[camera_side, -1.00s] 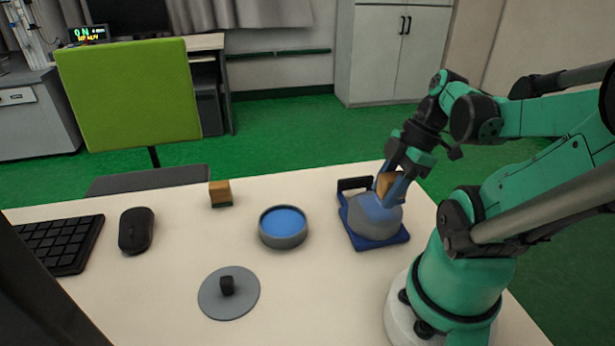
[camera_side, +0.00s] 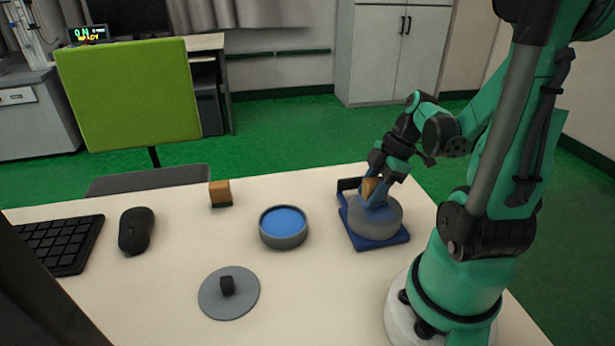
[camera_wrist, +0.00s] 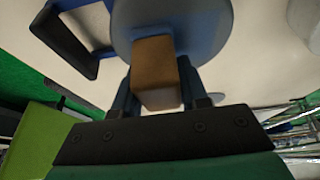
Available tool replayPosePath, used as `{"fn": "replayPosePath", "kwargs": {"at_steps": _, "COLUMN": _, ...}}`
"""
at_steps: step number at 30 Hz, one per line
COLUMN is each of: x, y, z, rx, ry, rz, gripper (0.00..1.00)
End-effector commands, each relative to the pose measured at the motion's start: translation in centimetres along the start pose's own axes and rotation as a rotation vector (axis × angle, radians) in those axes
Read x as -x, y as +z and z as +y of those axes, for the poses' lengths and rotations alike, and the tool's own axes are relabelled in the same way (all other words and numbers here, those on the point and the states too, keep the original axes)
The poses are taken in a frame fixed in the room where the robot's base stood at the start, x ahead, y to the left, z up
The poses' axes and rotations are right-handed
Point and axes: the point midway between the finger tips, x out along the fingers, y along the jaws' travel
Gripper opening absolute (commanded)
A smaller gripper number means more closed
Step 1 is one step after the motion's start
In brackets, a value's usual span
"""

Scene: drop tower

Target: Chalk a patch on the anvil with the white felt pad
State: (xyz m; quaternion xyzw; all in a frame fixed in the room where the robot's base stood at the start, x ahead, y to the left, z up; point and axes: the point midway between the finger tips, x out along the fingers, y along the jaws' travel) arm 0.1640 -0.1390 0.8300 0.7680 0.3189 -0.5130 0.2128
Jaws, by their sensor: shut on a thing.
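The anvil (camera_side: 376,222) is a round grey block on a blue base (camera_side: 372,243) at the right of the table. My gripper (camera_side: 373,196) points down over it, its two blue fingers shut on a wooden block (camera_side: 371,188). The block's lower end is at the anvil's top; I cannot tell whether it touches. Its felt face is hidden, so its colour does not show. In the wrist view the wooden block (camera_wrist: 155,72) sits between the fingers, in front of the blue-grey anvil top (camera_wrist: 205,25). Any chalk patch under the block is hidden.
A grey dish (camera_side: 283,243) with blue contents stands left of the anvil. A grey lid with a black knob (camera_side: 228,287) lies in front. A mouse (camera_side: 136,230) and keyboard (camera_side: 55,243) are at left.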

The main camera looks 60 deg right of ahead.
Motion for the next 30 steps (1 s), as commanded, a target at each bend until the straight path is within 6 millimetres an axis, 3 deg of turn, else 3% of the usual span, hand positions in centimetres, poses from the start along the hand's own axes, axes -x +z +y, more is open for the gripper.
{"fn": "replayPosePath", "kwargs": {"at_steps": 8, "x": 0.1, "y": 0.0, "z": 2.5, "rx": 0.0, "ry": 0.0, "rz": 0.0, "gripper": 0.0}}
{"fn": "replayPosePath", "kwargs": {"at_steps": 30, "x": 0.0, "y": 0.1, "z": -4.1, "rx": -0.002, "ry": 0.0, "rz": -0.002, "gripper": 0.0}}
